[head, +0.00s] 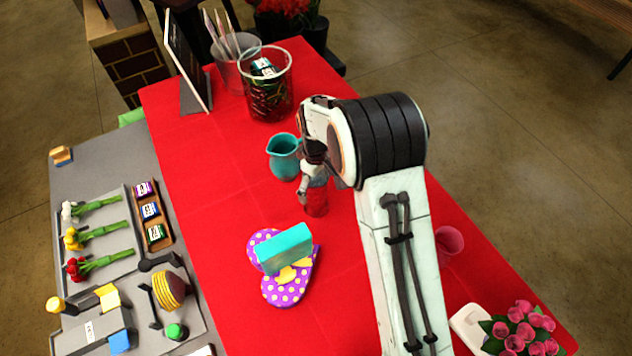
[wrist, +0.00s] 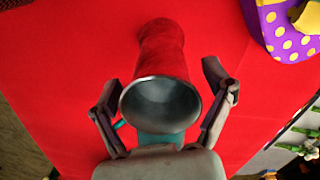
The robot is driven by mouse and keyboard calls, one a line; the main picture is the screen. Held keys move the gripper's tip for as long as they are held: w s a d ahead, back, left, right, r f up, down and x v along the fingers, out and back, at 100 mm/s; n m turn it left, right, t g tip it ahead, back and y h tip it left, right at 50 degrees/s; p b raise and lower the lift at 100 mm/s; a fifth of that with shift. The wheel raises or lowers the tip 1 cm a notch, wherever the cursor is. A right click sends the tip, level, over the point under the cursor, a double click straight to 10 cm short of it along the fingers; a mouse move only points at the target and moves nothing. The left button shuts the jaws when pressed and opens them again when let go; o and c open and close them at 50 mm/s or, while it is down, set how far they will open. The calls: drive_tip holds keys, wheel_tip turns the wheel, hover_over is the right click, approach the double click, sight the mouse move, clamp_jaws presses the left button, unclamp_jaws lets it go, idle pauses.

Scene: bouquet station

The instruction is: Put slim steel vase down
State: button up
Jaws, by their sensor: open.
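The slim steel vase (head: 316,202) stands on the red-covered table, its shiny side reflecting red. In the wrist view the vase (wrist: 160,60) shows its flared rim and dark, empty mouth towards the camera. My gripper (head: 314,165) is right above and around the vase's upper part in the head view, hiding its top. In the wrist view my gripper (wrist: 164,84) is open, one finger on each side of the vase, with visible gaps. The vase looks upright.
A teal pitcher (head: 284,158) stands close behind and left of the vase. A purple dotted mitt (head: 287,290) with a teal block (head: 284,248) lies in front. A clear container (head: 266,98) is farther back, a pink cup (head: 449,242) to the right.

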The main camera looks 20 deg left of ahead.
wheel_tip(320, 180, up, 11)
drive_tip(key=s+d+r+m, duration=0.2)
drive_tip(key=s+d+r, duration=0.1)
drive_tip(key=d+r, duration=0.25)
drive_tip(key=s+d+r+m, duration=0.2)
drive_tip(key=s+d+m, duration=0.5)
drive_tip(key=s+d, duration=0.6)
drive_tip(key=s, duration=0.2)
drive_tip(key=shift+s+r+m+y, duration=0.4)
drive_tip(key=s, duration=0.2)
drive_tip(key=s+d+f+m, duration=0.1)
drive_tip(key=s, duration=0.1)
drive_tip(key=s+f+m, duration=0.1)
drive_tip(key=shift+s+d, duration=0.25)
drive_tip(key=shift+s, duration=0.15)
drive_tip(key=shift+c, duration=0.2)
